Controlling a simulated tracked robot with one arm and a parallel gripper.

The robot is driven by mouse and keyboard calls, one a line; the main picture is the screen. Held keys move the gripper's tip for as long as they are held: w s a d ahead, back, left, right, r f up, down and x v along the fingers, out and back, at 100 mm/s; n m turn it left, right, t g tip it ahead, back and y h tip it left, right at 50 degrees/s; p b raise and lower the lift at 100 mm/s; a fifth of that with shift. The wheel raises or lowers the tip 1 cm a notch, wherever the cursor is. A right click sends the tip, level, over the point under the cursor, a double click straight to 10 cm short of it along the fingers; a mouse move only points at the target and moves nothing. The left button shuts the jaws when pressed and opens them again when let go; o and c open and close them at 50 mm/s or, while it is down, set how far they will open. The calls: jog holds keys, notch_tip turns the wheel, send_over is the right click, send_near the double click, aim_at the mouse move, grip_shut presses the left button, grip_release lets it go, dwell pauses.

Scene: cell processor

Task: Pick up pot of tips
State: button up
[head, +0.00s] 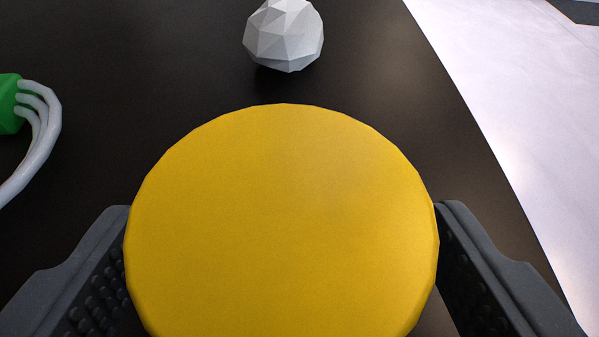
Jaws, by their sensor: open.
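A large yellow round lid or top (282,215), which looks like the top of the pot of tips, fills the lower middle of the head view. My gripper (284,240) is open, with one dark grey finger on the left and one on the right of the yellow round thing. The yellow edge overlaps the inner side of both fingers in the picture. I cannot tell whether the fingers touch it. The sides of the pot below the yellow top are hidden.
A white faceted ball (284,35) lies on the black surface (170,60) beyond the yellow top. A green block (10,104) with pale tubes (42,125) is at the left edge. A white surface (520,110) borders the black one on the right.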

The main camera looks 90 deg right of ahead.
aim_at(284, 126)
jog(key=shift+d+f, duration=0.3)
jog(key=shift+d, duration=0.35)
jog(key=shift+c, duration=0.4)
jog(key=c, duration=1)
jog(key=shift+r+p, duration=0.65)
jog(key=shift+r, duration=1.25)
jog(key=s+a, duration=0.2)
jog(key=s, duration=0.3)
jog(key=s+a+p, duration=0.1)
jog(key=s+a, duration=0.1)
jog(key=s, duration=0.2)
jog(key=s+a+r, duration=0.1)
jog(key=s+a, duration=0.1)
jog(key=s, duration=0.3)
jog(key=shift+s+a+r+p, duration=0.1)
jog(key=shift+s+p, duration=0.2)
jog(key=shift+p, duration=0.05)
